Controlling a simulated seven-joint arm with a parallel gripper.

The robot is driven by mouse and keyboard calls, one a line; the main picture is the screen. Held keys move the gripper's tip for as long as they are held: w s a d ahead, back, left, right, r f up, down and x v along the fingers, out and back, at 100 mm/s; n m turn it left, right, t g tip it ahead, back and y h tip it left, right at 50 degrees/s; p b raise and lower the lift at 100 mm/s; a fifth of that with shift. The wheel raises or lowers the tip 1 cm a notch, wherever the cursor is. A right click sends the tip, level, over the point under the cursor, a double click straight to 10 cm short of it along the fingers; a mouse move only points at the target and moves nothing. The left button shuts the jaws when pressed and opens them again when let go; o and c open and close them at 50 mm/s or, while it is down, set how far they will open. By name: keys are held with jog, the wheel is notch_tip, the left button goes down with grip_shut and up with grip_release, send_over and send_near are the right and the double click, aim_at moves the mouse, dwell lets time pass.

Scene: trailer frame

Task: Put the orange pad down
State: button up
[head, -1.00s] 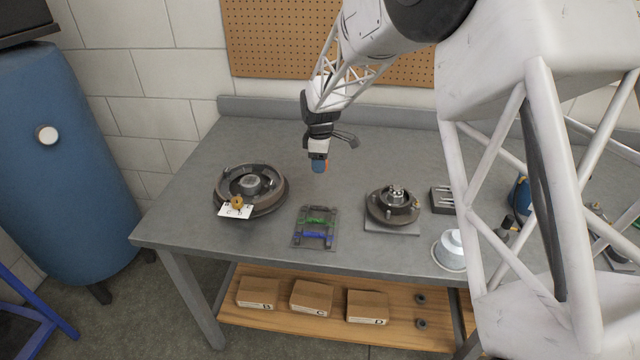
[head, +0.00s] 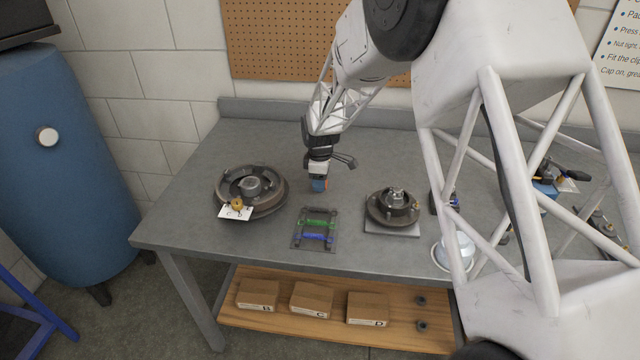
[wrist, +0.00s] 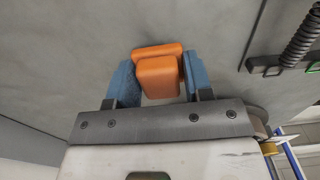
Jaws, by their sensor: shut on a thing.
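The orange pad (wrist: 158,70) is held between the two blue fingers of my gripper (wrist: 155,82) in the wrist view. In the head view my gripper (head: 319,184) points down over the bench, behind the dark plate with green and blue bars. Only a sliver of the orange pad (head: 327,183) shows there beside the blue fingertips. I cannot tell whether the pad touches the bench top.
The grey workbench (head: 180,205) has free room around the gripper. A round drum part (head: 270,200) stands at left, a hub on a plate (head: 392,230) at right. The plate with green and blue bars (head: 300,242) lies in front. Boxes (head: 312,298) sit on the lower shelf.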

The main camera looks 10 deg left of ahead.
jog(key=shift+f, duration=0.7)
jog(key=shift+f, duration=0.15)
jog(key=o, duration=1)
jog(key=shift+c, duration=0.2)
notch_tip(320, 180, up, 12)
jog(key=shift+r, duration=0.15)
dwell(0.4)
